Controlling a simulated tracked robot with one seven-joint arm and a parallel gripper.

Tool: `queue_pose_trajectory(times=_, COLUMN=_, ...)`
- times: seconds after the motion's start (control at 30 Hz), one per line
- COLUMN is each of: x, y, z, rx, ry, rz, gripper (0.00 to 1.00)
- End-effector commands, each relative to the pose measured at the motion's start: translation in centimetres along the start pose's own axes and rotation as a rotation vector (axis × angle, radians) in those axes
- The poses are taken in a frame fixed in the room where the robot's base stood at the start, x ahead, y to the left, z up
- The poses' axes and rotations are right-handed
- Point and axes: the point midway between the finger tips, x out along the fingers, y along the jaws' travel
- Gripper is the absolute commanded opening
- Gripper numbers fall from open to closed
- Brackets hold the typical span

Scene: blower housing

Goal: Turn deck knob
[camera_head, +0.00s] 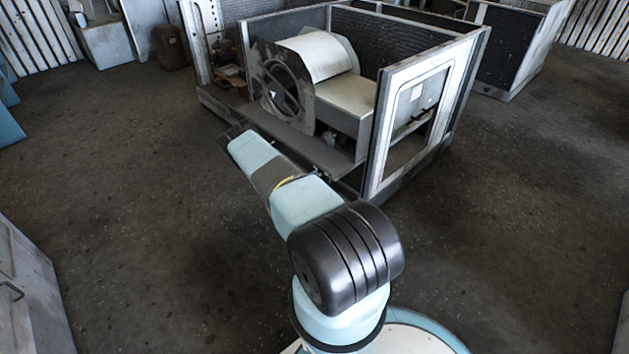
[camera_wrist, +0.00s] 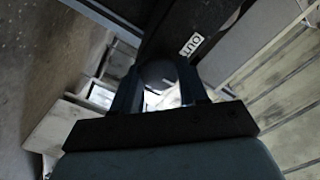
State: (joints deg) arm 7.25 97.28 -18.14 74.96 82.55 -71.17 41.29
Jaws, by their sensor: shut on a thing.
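In the wrist view, a round dark grey knob (camera_wrist: 158,73) sits between the two fingers of my gripper (camera_wrist: 160,84). The fingers are shut on it, one on each side, and hide its edges. The knob lies beside a dark beam (camera_wrist: 195,22) with a white label reading "OUT" (camera_wrist: 191,44). In the head view, my arm reaches forward to the near side of the open blower housing (camera_head: 345,90). My gripper and the knob are hidden there behind my own arm.
The housing holds a pale blower drum (camera_head: 318,55) with a round side opening. A framed panel with a window (camera_head: 417,110) stands at its right. Another cabinet (camera_head: 512,40) stands at the back right, and a grey cabinet (camera_head: 28,290) at the lower left.

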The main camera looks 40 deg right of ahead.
Motion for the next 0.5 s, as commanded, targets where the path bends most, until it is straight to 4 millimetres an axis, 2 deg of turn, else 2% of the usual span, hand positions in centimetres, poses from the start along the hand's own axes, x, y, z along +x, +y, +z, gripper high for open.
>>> queue_pose_trajectory(times=0.13, x=-0.08, y=0.19, z=0.04, rx=-0.001, ry=-0.002, rz=0.003, gripper=0.13)
queue_pose_trajectory(times=0.17, x=-0.09, y=0.2, z=0.04, rx=-0.001, ry=-0.001, rz=0.003, gripper=0.46)
queue_pose_trajectory(times=0.4, x=-0.05, y=0.13, z=0.01, rx=-0.001, ry=0.0, rz=0.002, gripper=0.69)
queue_pose_trajectory(times=0.5, x=-0.04, y=0.11, z=0.0, rx=-0.002, ry=0.0, rz=0.002, gripper=0.69)
